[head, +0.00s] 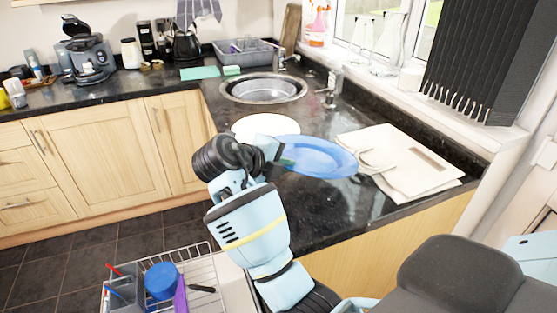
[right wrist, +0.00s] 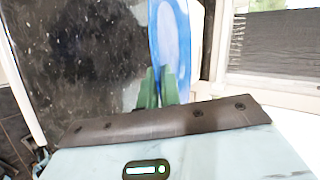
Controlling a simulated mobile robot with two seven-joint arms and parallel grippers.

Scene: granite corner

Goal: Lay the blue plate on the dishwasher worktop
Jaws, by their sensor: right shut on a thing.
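The blue plate (head: 322,158) is roughly level over the dark granite worktop (head: 315,208). My right gripper (head: 283,157) is shut on the plate's left rim in the head view. The right wrist view shows the green fingers (right wrist: 158,92) pinching the rim of the blue plate (right wrist: 170,40), seen nearly edge-on. I cannot tell whether the plate touches the worktop or hangs just above it. My left gripper is not in view.
A white plate (head: 262,127) lies behind my right gripper. The round sink (head: 264,88) is farther back.

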